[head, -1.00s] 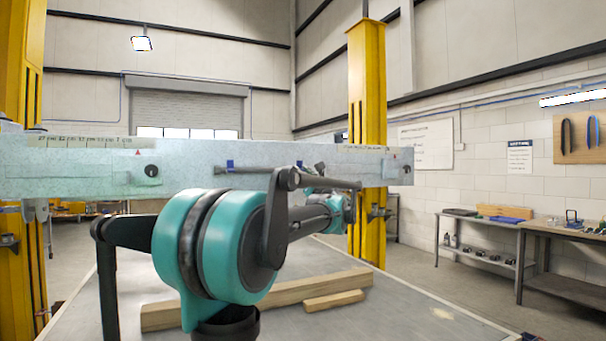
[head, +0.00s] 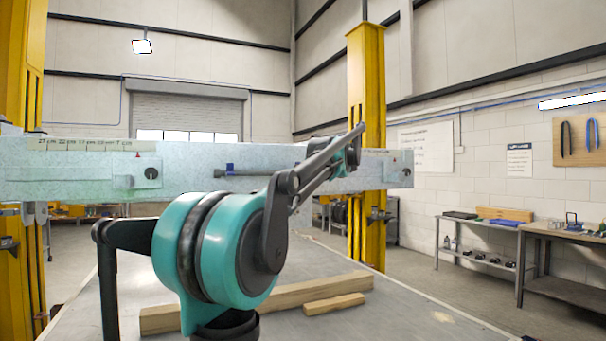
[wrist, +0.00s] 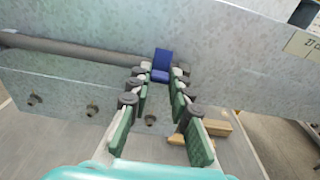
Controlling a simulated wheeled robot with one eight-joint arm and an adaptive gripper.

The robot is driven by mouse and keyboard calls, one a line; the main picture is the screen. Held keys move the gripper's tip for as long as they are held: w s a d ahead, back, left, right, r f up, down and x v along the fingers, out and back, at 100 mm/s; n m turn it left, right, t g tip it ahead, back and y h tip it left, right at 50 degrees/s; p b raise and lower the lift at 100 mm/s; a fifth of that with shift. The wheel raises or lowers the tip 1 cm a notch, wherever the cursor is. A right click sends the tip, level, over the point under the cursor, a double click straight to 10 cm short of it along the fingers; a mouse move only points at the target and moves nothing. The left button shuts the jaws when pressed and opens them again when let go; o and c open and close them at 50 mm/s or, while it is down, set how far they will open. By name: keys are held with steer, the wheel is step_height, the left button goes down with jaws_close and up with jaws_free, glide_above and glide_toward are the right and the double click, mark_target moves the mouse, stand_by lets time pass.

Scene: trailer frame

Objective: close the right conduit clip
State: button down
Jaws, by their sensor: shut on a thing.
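In the wrist view, a blue conduit clip (wrist: 163,58) sits on the face of the galvanized rail at the end of the grey conduit (wrist: 75,48). Its upper flap stands up from its lower part. My gripper (wrist: 160,74) has its green-padded fingers on either side of the clip's lower part, with the tips close in on it. In the head view, another blue clip (head: 229,168) shows at the left end of the conduit (head: 262,172). My arm hides the conduit's right end, the clip there and my gripper in that view.
The galvanized rail (head: 80,180) spans between yellow posts (head: 367,100). Wooden blocks (head: 335,303) lie on the grey table (head: 400,320) below; they also show in the wrist view (wrist: 205,140). Bolts (wrist: 92,110) stick out of the rail's lower part. Workbenches stand at the right.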

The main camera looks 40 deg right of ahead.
steer(key=shift+w+d+r+g+y, duration=0.15)
steer(key=shift+r+g+y, duration=0.2)
steer(key=shift+g, duration=0.55)
steer(key=shift+w+a+r+g+y, duration=0.1)
steer(key=shift+w+r+g+y, duration=0.2)
steer(key=shift+g, duration=0.6)
steer(key=shift+w+d+r+g+y, duration=0.1)
steer(key=shift+r+g+y, duration=0.25)
steer(key=shift+g, duration=0.55)
steer(key=shift+r+g, duration=0.15)
steer(key=shift+g, duration=0.25)
steer(key=c, duration=1.4)
jaws_free()
steer(key=v, duration=0.7)
steer(key=shift+s, duration=0.2)
